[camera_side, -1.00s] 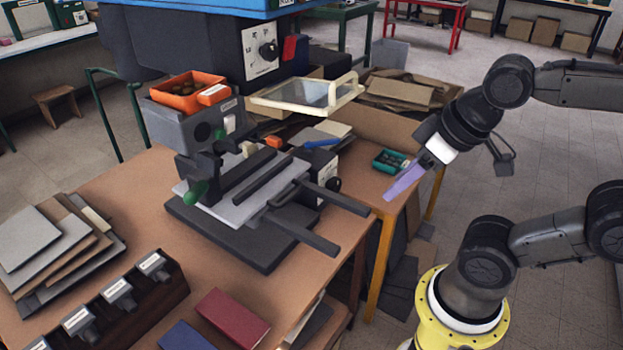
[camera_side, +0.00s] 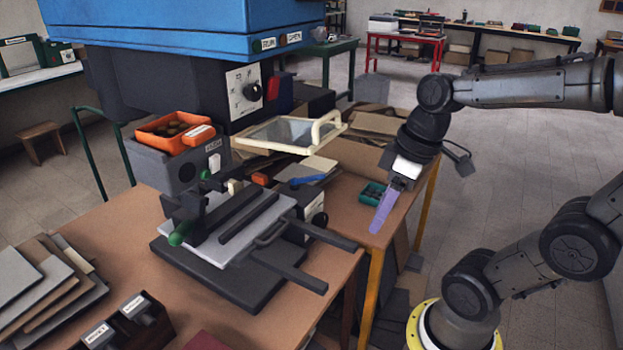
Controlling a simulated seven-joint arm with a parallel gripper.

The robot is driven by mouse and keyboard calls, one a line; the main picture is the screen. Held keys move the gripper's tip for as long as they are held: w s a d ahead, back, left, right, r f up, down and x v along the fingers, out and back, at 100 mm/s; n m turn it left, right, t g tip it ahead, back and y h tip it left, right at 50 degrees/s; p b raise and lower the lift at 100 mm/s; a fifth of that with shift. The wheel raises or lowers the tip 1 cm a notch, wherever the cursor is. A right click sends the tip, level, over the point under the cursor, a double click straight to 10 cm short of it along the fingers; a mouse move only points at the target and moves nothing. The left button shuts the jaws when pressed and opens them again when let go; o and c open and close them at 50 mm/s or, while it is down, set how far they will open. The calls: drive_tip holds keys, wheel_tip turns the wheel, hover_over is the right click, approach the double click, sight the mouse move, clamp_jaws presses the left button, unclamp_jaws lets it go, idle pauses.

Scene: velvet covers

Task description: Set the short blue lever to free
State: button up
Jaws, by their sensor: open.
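The short blue lever (camera_side: 309,180) lies nearly flat on top of a small black box with a white face (camera_side: 314,208), at the right rear of the dark press bed. Its tip points right. Any marking for its positions is too small to read. My gripper (camera_side: 376,229) has purple fingers and points down, slightly to the left. It hangs to the right of and apart from the lever, near the right table edge. Its fingers overlap in this view, and nothing shows between them.
A cream-framed screen (camera_side: 290,132) overhangs behind the lever. Two dark bars (camera_side: 325,236) stick out to the right from the bed. A teal box (camera_side: 371,191) sits close behind my gripper. The right table corner is bare.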

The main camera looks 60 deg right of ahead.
drive_tip(key=w+d+n+g+y, duration=0.1)
drive_tip(key=w+d+n, duration=0.3)
drive_tip(key=w+d, duration=0.8)
drive_tip(key=n+h, duration=0.3)
drive_tip(key=n, duration=0.1)
approach(314, 177)
drive_tip(key=f, duration=0.2)
drive_tip(key=w+f, duration=0.1)
drive_tip(key=f, duration=0.2)
drive_tip(key=d+f, duration=0.1)
drive_tip(key=f, duration=0.2)
drive_tip(key=shift+w+f, duration=0.1)
drive_tip(key=shift+w, duration=0.25)
drive_tip(key=shift+a, duration=0.1)
clamp_jaws()
